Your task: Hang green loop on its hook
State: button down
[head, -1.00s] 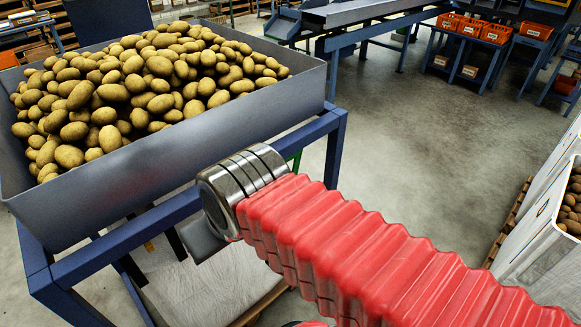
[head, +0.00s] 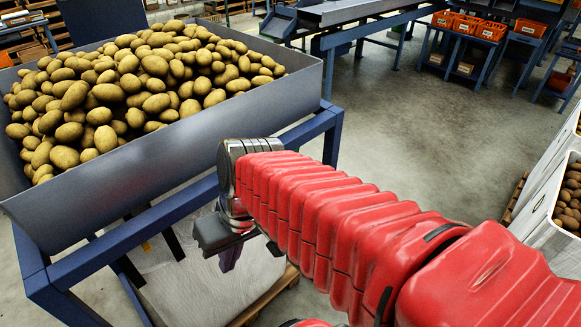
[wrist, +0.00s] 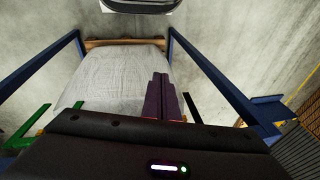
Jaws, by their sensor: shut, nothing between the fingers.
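My gripper (head: 230,258) hangs at the end of my red-sleeved arm, beside the blue stand under the potato hopper. Its dark fingers are shut and empty, and they also show in the wrist view (wrist: 160,95) in front of a white sack. A bent green strip (wrist: 30,125) shows at the lower left of the wrist view, apart from the fingers and partly cut off by my gripper body. I cannot tell whether it is the green loop. No green loop is plain in the head view now, and I cannot make out a hook.
The grey hopper (head: 200,140) full of potatoes stands on a blue frame (head: 135,240). Dark strips (head: 173,244) hang below it. The white sack (wrist: 115,72) lies on a wooden pallet underneath. White potato boxes (head: 545,215) stand at right. The concrete floor between is clear.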

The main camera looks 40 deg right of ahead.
jog(key=w+d+f+m+t+y, duration=0.3)
jog(key=w+d+m+t+y, duration=0.15)
jog(key=d, duration=0.25)
jog(key=w+d+f+m+t+y, duration=0.2)
jog(key=w+d+m+t+y, duration=0.25)
jog(key=d+t, duration=0.2)
jog(key=s+d+f+m+t+h, duration=0.1)
jog(key=d+m+t+h, duration=0.1)
jog(key=d, duration=0.4)
jog(key=s+d+f+m+t+h, duration=0.2)
jog(key=d+m+h, duration=0.1)
jog(key=d+h, duration=0.2)
jog(key=s+d+f+m+t+h, duration=0.1)
jog(key=s+d+m+t+h, duration=0.1)
jog(key=d, duration=0.5)
jog(key=shift+s+d+f+m+t+h, duration=0.3)
jog(key=shift+d+f+m+h, duration=0.1)
jog(key=shift+h, duration=0.5)
jog(key=shift+w, duration=0.15)
jog(key=w+r, duration=0.2)
jog(key=w, duration=1.1)
jog(key=shift+w+a+r, duration=0.25)
jog(key=shift+w, duration=0.05)
